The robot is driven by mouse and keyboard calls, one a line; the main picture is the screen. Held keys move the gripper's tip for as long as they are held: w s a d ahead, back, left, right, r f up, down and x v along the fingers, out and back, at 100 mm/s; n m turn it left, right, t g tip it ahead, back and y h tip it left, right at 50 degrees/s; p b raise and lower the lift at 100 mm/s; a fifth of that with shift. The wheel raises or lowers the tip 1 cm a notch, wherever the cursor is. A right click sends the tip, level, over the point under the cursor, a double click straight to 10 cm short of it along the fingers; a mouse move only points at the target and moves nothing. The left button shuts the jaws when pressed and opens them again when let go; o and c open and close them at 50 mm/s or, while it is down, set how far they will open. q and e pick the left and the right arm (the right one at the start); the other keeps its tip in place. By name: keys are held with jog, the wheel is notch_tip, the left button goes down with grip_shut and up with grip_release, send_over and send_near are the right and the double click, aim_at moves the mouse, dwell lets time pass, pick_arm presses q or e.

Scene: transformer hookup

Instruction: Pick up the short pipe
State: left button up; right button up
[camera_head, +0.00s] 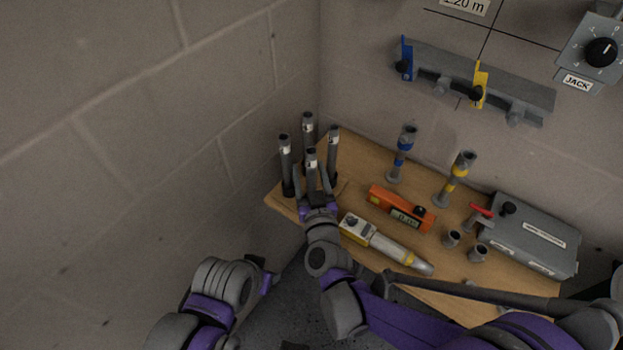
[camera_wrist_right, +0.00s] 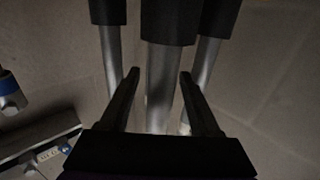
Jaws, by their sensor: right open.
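Several grey pipes with dark lower ends and small white labels stand upright at the table's left corner: a front one (camera_head: 311,162), a left one (camera_head: 285,160), a back one (camera_head: 307,125) and a right one (camera_head: 333,150). The labels are too small to read, so I cannot tell which is the short pipe. My right gripper (camera_head: 318,192) is open at the front pipe. In the right wrist view, its fingers (camera_wrist_right: 158,95) stand on either side of the middle pipe (camera_wrist_right: 160,75), with a gap at each side. My left gripper (camera_head: 267,277) is low, left of the table, its jaws unclear.
The wooden table (camera_head: 450,290) also holds an orange meter (camera_head: 385,200), a yellow-grey tool (camera_head: 385,245), blue-banded (camera_head: 402,155) and yellow-banded (camera_head: 457,180) posts, and a grey box (camera_head: 530,235). A wall bracket (camera_head: 440,75) hangs behind. The block wall (camera_head: 150,130) stands close on the left.

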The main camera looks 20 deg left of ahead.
grip_shut()
jog(key=shift+r, duration=0.1)
dwell(0.4)
